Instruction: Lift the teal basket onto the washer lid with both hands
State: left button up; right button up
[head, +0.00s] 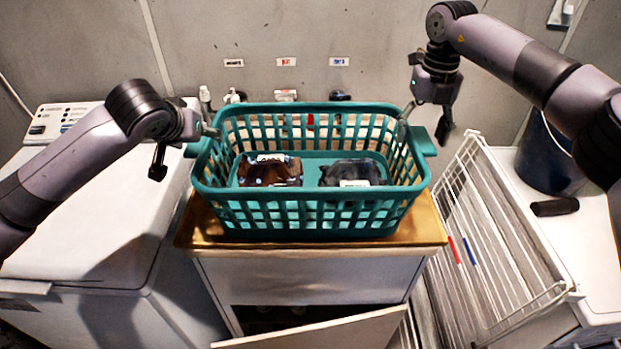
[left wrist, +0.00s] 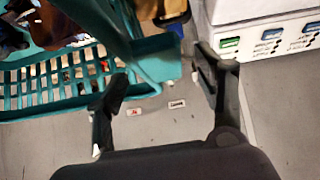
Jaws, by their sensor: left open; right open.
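The teal basket (head: 305,222) stands upright on a wood-topped cabinet, with a brown bundle (head: 268,172) and a dark grey bundle (head: 352,173) inside. It has a handle tab at each end. My left gripper (head: 184,149) is open at the left handle; in the left wrist view the teal handle (left wrist: 158,60) shows between or just beyond its fingers, and contact cannot be told. My right gripper (head: 427,120) is open, pointing down just above the right handle (head: 423,141). A white top-lidded machine (head: 95,205), apparently the washer, is at the left; its lid looks closed and clear.
The cabinet (head: 300,275) has a wooden top (head: 430,228) and a lower door (head: 320,332) tilted open. A white wire rack (head: 490,240) leans close at the right. Beyond it a dark bucket (head: 548,155) and black cylinder (head: 555,207) rest on a white surface. Small items line the back.

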pick_arm(q)
jog(key=shift+x, duration=1.15)
pick_arm(e)
jog(key=shift+f, duration=1.2)
pick_arm(q)
grip_shut()
pick_arm(e)
grip_shut()
pick_arm(q)
jog(key=shift+r, duration=0.15)
pick_arm(e)
jog(key=shift+r, duration=0.1)
